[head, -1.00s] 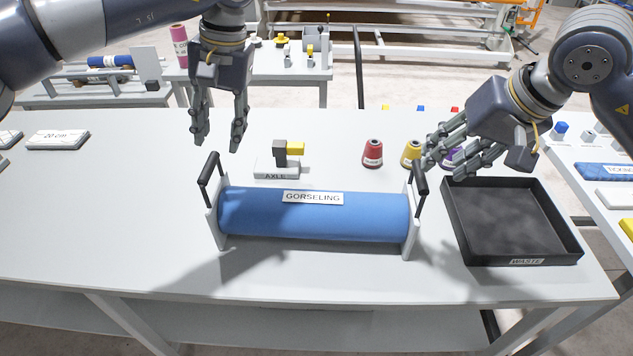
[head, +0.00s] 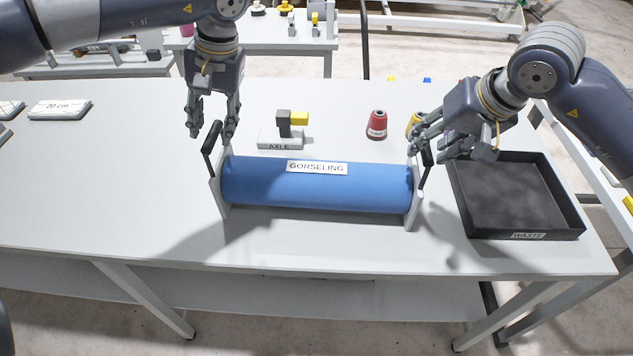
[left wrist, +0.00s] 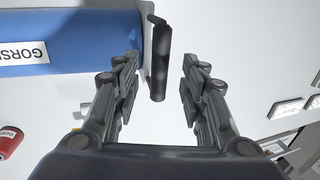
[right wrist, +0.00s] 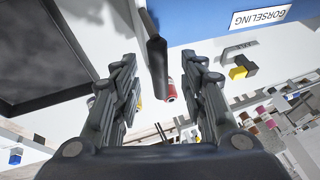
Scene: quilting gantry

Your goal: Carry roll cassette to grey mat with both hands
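The roll cassette (head: 318,190) is a blue roll labelled GORSELING between two pale end plates, lying on the white table in the head view. A black handle rises at each end. My left gripper (head: 211,133) is open at the left handle (head: 211,146); in the left wrist view that handle (left wrist: 160,65) stands between the spread fingers, apart from both. My right gripper (head: 428,152) is open at the right handle (head: 427,165); in the right wrist view that handle (right wrist: 156,60) lies between the fingers. I cannot make out a grey mat.
A black WASTE tray (head: 525,236) stands right of the cassette. Behind it are an AXLE block (head: 280,143), a red spool (head: 376,125) and a yellow spool (head: 414,122), partly hidden by my right gripper. The table's left part is mostly clear.

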